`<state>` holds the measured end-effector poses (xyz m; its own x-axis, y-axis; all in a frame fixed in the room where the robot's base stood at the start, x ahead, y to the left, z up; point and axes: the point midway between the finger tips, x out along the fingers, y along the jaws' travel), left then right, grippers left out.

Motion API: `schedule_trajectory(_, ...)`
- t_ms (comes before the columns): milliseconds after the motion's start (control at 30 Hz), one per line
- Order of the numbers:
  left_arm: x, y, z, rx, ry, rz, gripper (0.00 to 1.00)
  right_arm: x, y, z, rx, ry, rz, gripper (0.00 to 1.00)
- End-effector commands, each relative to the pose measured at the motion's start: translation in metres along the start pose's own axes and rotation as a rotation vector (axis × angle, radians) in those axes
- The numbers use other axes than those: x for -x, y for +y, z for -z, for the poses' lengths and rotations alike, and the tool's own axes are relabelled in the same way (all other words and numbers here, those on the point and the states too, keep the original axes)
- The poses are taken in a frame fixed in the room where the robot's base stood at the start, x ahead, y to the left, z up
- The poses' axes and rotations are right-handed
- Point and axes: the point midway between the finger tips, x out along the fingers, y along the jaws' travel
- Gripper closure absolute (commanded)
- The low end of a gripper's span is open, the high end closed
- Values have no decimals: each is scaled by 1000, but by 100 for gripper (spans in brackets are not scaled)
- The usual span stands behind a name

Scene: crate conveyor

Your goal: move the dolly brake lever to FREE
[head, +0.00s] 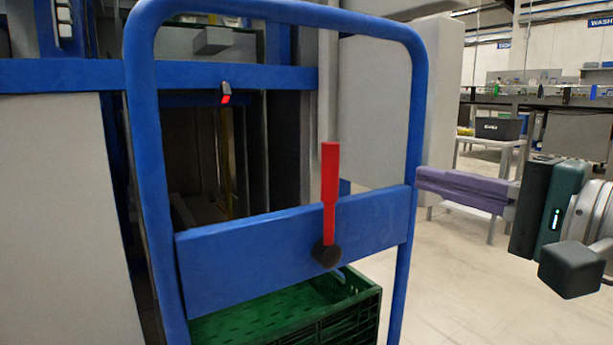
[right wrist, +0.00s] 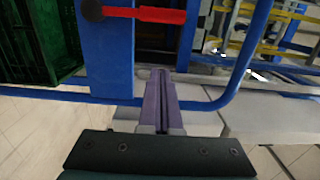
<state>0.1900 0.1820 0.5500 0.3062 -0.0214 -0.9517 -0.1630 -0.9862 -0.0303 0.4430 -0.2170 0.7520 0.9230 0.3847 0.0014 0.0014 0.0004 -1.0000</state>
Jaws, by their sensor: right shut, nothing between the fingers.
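The red brake lever (head: 330,190) stands upright on a dark round pivot (head: 326,254) on the blue crossbar plate (head: 270,250) of the dolly handle (head: 151,150). In the right wrist view the lever (right wrist: 160,15) shows at the top, pointing right from its pivot. No FREE marking is legible. My right gripper (head: 420,180) is shut and empty, its purple fingers pointing left at the handle's right post. In the right wrist view its fingers (right wrist: 161,75) reach toward the blue frame. I cannot tell whether they touch the post. My left gripper is not in view.
A green crate (head: 365,305) sits low behind the handle. A blue-framed machine with a dark opening (head: 185,150) stands behind at left. A white table (head: 505,148) with a dark bin (head: 498,128) stands farther right. Open floor lies right of the handle.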

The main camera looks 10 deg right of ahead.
Motion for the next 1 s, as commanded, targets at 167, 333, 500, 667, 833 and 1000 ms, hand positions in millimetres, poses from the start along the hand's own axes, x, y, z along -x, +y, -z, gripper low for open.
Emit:
schedule_trajectory(167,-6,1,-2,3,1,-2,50,-36,1,0,-2,-1,4,100)
schedule_trajectory(333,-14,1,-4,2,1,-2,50,-68,2,-1,-1,-3,2,100)
schedule_trajectory(500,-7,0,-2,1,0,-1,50,-72,1,-28,-4,-5,-1,100)
schedule_trajectory(667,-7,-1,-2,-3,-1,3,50,-75,1,-38,-1,-2,-1,100)
schedule_trajectory(833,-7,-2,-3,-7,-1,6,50,-75,1,-40,0,-2,-2,100)
schedule_trajectory(1000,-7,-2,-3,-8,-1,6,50,-75,1,-40,0,-2,-2,100)
